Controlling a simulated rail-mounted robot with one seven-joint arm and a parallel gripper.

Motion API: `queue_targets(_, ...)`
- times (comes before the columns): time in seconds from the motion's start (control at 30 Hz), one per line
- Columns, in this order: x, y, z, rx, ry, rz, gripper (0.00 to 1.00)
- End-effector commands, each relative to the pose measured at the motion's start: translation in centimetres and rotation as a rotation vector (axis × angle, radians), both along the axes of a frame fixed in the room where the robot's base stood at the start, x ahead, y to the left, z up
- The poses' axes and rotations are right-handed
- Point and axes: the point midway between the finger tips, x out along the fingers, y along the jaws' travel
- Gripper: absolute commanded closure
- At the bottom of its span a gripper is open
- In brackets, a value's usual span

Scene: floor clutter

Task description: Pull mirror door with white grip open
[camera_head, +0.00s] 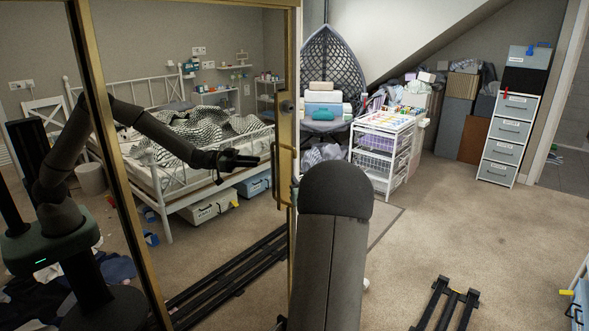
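The mirror door (215,45) has a gold frame and fills the left part of the head view. A pale gold grip (283,172) stands upright near its right edge, below a small round lock. I cannot tell whether the door is fully shut or slightly ajar. My own arm rises in front of the door's lower right edge and hides part of it. My gripper is hidden directly behind this arm. It shows only as a reflection (242,158) in the mirror, dark and pointing right towards the grip; its finger opening is too small to judge.
A white drawer cart (382,150) stands right of the door, with a dark woven chair (333,65) behind it. A grey drawer tower (508,138) is at the back right. Black rails (447,305) lie on the carpet, which is mostly clear at right. The bed (190,140) is a reflection.

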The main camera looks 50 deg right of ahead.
Motion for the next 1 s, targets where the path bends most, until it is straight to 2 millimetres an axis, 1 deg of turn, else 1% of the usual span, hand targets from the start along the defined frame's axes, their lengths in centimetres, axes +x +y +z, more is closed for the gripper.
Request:
queue_targets(0.03,1.0,-0.6,0.1,0.001,0.001,0.002,0.7)
queue_targets(0.2,3.8,-2.6,0.1,0.001,-0.001,0.001,0.7)
queue_targets(0.4,5.8,-4.1,0.1,0.001,0.001,0.0,0.7)
queue_targets(0.53,6.4,-4.4,0.1,0.0,0.0,0.0,0.7)
queue_targets(0.8,6.5,-4.5,0.0,0.001,0.001,0.0,0.7)
queue_targets(0.83,6.5,-4.5,0.0,0.001,0.001,0.0,0.76)
queue_targets(0.87,6.5,-4.5,0.0,0.001,0.001,0.0,0.84)
queue_targets(0.9,6.5,-4.5,0.0,0.001,0.001,0.0,0.95)
queue_targets(0.93,6.5,-4.5,0.0,0.001,0.001,0.0,1.0)
queue_targets(1.0,6.5,-4.5,0.0,0.001,0.001,0.0,1.0)
